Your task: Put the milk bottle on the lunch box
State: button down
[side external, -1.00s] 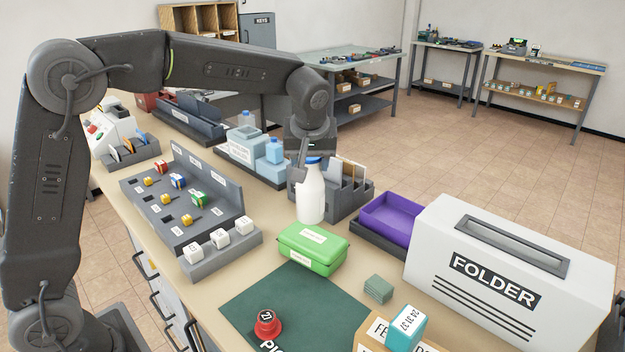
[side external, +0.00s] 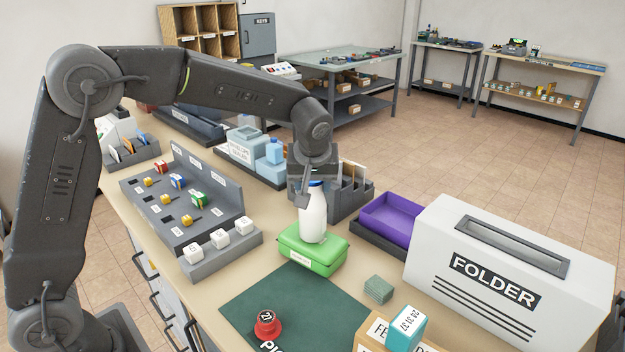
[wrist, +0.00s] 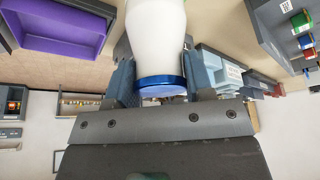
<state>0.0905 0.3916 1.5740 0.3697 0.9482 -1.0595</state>
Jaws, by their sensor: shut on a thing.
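The white milk bottle (side external: 313,212) with a blue cap is upright at the green lunch box (side external: 312,254) in the side view. Its base overlaps the middle of the box's lid; I cannot tell whether it touches the lid or hangs just above it. My gripper (side external: 311,196) is shut on the upper part of the bottle, just below the cap. In the wrist view the bottle (wrist: 156,38) sits between the two fingers, with its blue cap towards my palm. The lunch box is not visible in the wrist view.
A purple tray (side external: 390,219) and a large white folder box (side external: 510,262) stand to the right. A grey rack of small blocks (side external: 190,228) stands left. A dark green mat (side external: 296,300) with a red stamp (side external: 267,324) lies in front. A grey slotted holder (side external: 350,192) stands behind.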

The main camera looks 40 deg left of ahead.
jog(key=shift+f, duration=0.1)
jog(key=c, duration=0.5)
grip_release()
jog(key=shift+f, duration=0.1)
jog(key=shift+r, duration=0.4)
jog(key=v, duration=1.2)
jog(key=shift+r, duration=0.2)
jog(key=s+a+f+m+t+h, duration=0.1)
jog(key=s+f+m, duration=0.2)
jog(key=s, duration=0.9)
jog(key=s+a+f+m+t+h, duration=0.1)
jog(key=s+m, duration=0.5)
jog(key=s, duration=0.7)
jog(key=shift+s+f+h, duration=0.15)
jog(key=shift+f+h, duration=0.45)
jog(key=shift+f, duration=0.4)
